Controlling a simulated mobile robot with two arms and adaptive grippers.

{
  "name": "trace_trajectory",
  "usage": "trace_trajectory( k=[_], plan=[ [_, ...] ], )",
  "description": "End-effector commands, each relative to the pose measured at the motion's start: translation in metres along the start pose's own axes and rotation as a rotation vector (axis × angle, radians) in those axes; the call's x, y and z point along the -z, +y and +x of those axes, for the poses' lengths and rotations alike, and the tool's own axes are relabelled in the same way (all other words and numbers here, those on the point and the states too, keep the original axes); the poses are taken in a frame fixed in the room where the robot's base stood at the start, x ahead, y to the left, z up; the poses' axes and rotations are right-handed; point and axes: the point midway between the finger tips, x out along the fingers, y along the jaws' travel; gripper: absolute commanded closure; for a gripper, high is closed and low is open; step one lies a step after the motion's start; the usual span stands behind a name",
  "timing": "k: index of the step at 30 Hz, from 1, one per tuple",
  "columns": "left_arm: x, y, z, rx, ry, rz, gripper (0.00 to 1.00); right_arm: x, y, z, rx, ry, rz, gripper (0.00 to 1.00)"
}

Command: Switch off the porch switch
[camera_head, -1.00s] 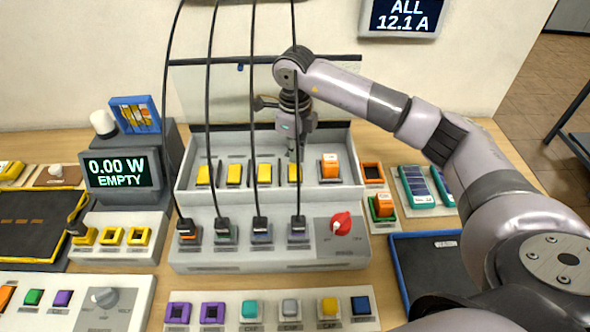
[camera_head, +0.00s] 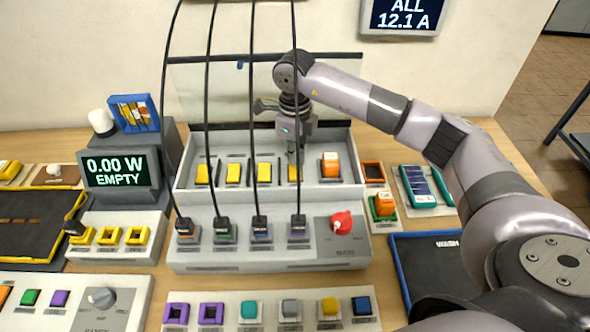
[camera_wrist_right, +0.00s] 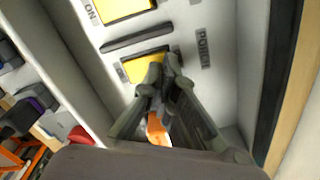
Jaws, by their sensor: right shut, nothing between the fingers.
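The porch switch is the yellow rocker (camera_wrist_right: 140,68) beside the PORCH label (camera_wrist_right: 203,48) in the wrist view. In the head view it is the rightmost yellow switch (camera_head: 295,174) of the row in the open panel box. My right gripper (camera_head: 293,152) points down at it from above, and its fingers (camera_wrist_right: 164,72) are closed together with nothing between them. The fingertips overlap the right part of the switch in the wrist view. I cannot tell whether they touch it or which way it is set. My left gripper is not in view.
Black cables (camera_head: 253,100) hang down to plugs on the front unit (camera_head: 270,256), which carries a red knob (camera_head: 341,223). The raised lid (camera_head: 200,97) is behind the box.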

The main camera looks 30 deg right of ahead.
Motion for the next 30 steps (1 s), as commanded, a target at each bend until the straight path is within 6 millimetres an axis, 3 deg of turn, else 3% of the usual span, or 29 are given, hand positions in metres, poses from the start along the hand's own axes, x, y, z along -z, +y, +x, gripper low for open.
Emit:
trace_trajectory(
  k=[20, 30],
  plan=[
    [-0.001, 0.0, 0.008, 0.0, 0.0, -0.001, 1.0, 0.0, 0.0, 0.011, 0.0, 0.001, 0.0, 1.0],
    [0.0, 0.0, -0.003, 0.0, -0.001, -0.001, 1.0, 0.0, 0.0, -0.007, 0.001, 0.0, 0.0, 1.0]
  ],
)
